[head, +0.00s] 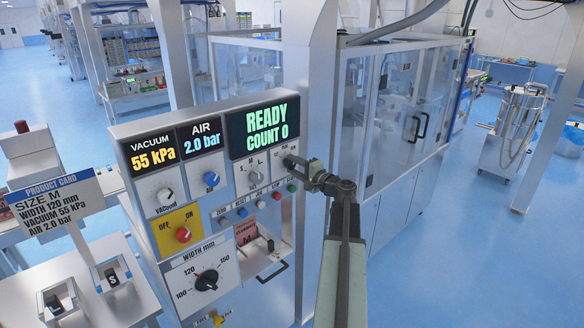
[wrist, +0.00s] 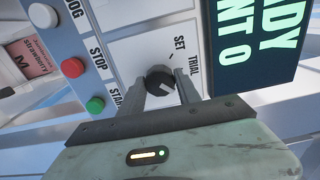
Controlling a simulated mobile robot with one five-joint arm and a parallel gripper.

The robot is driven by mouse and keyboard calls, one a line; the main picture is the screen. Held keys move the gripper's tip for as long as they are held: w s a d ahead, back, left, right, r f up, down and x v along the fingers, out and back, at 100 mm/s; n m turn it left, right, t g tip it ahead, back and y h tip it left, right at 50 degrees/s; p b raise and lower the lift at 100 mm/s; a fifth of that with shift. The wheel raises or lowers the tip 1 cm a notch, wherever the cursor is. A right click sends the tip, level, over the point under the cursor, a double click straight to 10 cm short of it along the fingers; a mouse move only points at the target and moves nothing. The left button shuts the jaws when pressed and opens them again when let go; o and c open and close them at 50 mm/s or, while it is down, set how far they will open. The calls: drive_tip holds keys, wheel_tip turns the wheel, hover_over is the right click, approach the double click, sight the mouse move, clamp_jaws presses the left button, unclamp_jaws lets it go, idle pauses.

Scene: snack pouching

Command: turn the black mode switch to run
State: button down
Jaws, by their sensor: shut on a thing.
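The black mode switch (wrist: 160,79) is a round knob on a white plate in the wrist view, with the words SET and TRIAL beside it. My gripper (wrist: 159,90) is shut on the switch, one finger on each side. A pale mark shows on the knob, but I cannot tell which word it points to. No RUN label is readable. In the head view my gripper (head: 293,162) reaches the panel's right edge, right of the size knob (head: 255,177), and hides the switch.
The display (head: 264,126) reads READY, COUNT 0. Close below the switch are a green button (head: 291,188) and a red button (head: 277,195). The size, vacuum (head: 165,195) and air (head: 211,178) knobs sit to the left. A frame post (head: 308,80) stands behind my gripper.

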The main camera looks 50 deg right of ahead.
drive_tip(key=shift+r, duration=0.1)
drive_tip(key=c, duration=0.9)
unclamp_jaws()
drive_tip(key=shift+w, duration=0.1)
drive_tip(key=shift+o, duration=0.2)
drive_tip(key=s, duration=0.7)
drive_tip(key=shift+s+a, duration=0.3)
drive_tip(key=shift+s, duration=0.1)
drive_tip(key=shift+s, duration=0.1)
